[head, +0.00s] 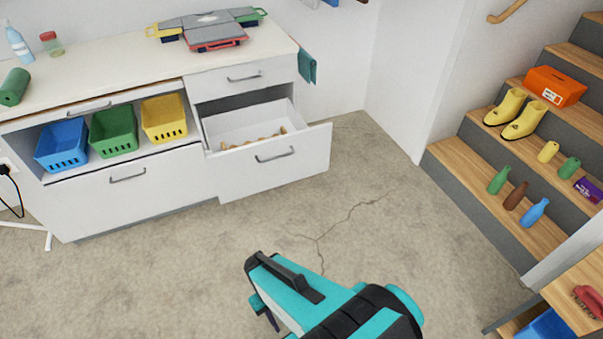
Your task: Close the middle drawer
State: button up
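The open drawer (300,158) is in the right column of the white cabinet, below a shut top drawer (220,82). It is pulled well out toward the room. Its white front has a grey bar handle (275,155). Some small yellowish-brown pieces (252,140) lie inside. Its front hides what is below it. My gripper (252,282), teal and black, is at the bottom middle over the floor, apart from the drawer and pointing up-left. Its two fingers look spread apart, with nothing seen between them.
The cabinet's left part has an open shelf with blue (61,146), green (113,131) and yellow (164,118) baskets, above a shut drawer (125,188). Wooden stairs (455,160) with boots and bottles stand at right. The cracked floor (330,215) before the drawer is clear.

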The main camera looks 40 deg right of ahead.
aim_at(242, 171)
jog(key=z, duration=0.05)
jog(key=i, duration=0.65)
jog(key=z, duration=0.6)
jog(key=i, duration=0.4)
jog(key=u, duration=0.35)
jog(key=k, duration=0.65)
jog(key=u, duration=0.05)
